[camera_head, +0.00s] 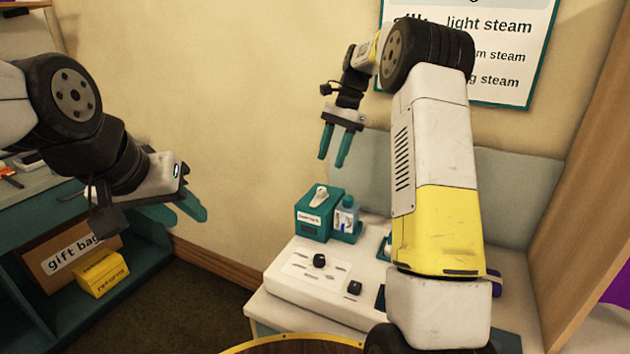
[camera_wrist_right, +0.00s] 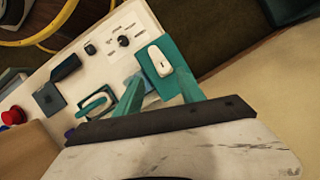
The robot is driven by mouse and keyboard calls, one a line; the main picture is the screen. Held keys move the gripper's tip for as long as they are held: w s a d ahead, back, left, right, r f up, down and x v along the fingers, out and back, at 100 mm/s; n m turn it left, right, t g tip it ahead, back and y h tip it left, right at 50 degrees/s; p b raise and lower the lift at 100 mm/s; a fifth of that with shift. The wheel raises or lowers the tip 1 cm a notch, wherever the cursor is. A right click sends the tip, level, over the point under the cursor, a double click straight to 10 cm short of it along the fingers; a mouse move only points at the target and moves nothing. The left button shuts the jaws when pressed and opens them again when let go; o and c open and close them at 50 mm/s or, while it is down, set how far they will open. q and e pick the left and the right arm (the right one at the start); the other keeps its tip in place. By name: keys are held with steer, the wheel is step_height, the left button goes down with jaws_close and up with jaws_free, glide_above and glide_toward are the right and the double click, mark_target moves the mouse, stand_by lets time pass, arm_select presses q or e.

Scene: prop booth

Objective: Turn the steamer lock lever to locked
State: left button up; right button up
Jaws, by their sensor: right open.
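The steamer lock is a teal box (camera_head: 312,222) with a small white label, standing at the back left of the white counter. Its white lever (camera_head: 320,196) lies on the box's top; the lever (camera_wrist_right: 159,61) also shows in the right wrist view. I cannot read its position marks. My right gripper (camera_head: 334,160) is open and empty, pointing down above the box and apart from it. In the right wrist view its fingers (camera_wrist_right: 158,82) point toward the box. My left gripper (camera_head: 188,216) is at the left, far from the lever, with its fingers seen nearly edge-on.
A bottle (camera_head: 346,215) in a teal holder stands right beside the box. A white panel (camera_head: 305,290) with black knobs lies in front. A red button (camera_wrist_right: 13,116) shows in the right wrist view. My right arm hides part of the counter. A shelf with a yellow box (camera_head: 102,273) is at left.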

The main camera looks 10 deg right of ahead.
mark_target(322, 189)
steer(key=shift+m, duration=0.3)
steer(key=x, duration=0.6)
steer(key=w+x, duration=0.1)
steer(key=x, duration=0.2)
steer(key=shift+d+f, duration=0.2)
steer(key=shift+f, duration=0.2)
steer(key=shift+g, duration=0.3)
jaws_close()
